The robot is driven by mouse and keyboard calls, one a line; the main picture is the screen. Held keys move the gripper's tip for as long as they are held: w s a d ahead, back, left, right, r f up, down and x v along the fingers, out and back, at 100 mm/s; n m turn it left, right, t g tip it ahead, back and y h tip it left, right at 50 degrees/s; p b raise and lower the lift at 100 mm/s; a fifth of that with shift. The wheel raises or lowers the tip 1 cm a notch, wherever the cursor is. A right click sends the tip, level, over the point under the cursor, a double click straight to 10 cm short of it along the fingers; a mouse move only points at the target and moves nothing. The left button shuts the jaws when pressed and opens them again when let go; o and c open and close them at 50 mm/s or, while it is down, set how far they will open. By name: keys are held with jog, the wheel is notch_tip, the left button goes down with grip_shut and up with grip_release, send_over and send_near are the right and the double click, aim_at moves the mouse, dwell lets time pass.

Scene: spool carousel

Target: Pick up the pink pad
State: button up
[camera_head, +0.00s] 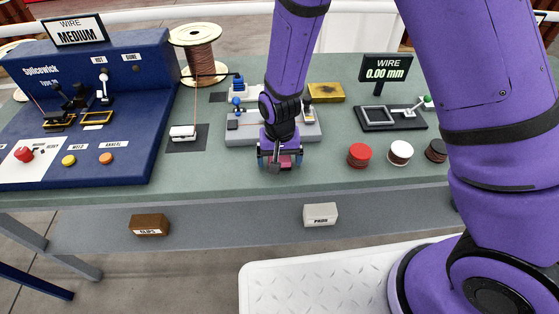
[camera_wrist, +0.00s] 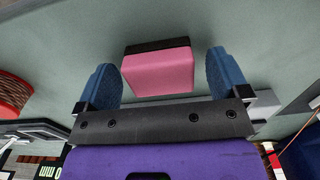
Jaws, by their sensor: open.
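The pink pad (camera_wrist: 158,73) is a small pink block with a dark layer along one side. In the wrist view it lies between the two blue fingers of my gripper (camera_wrist: 164,80), with a gap on each side. My gripper is open and points down at the table. In the head view my gripper (camera_head: 280,160) is low over the green table, in front of the grey fixture, and the pad (camera_head: 284,161) shows partly between the fingers. The rest of the pad is hidden there by the gripper.
Red (camera_head: 360,155), white (camera_head: 400,152) and dark (camera_head: 436,151) spools stand to the right. A grey fixture (camera_head: 240,137) is just behind my gripper. The blue splicing machine (camera_head: 130,130) is at left. A wire gauge (camera_head: 390,117) stands at back right. The table front (camera_head: 215,190) is clear.

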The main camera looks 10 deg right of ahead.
jog(key=c, duration=1)
jog(key=shift+r, duration=0.1)
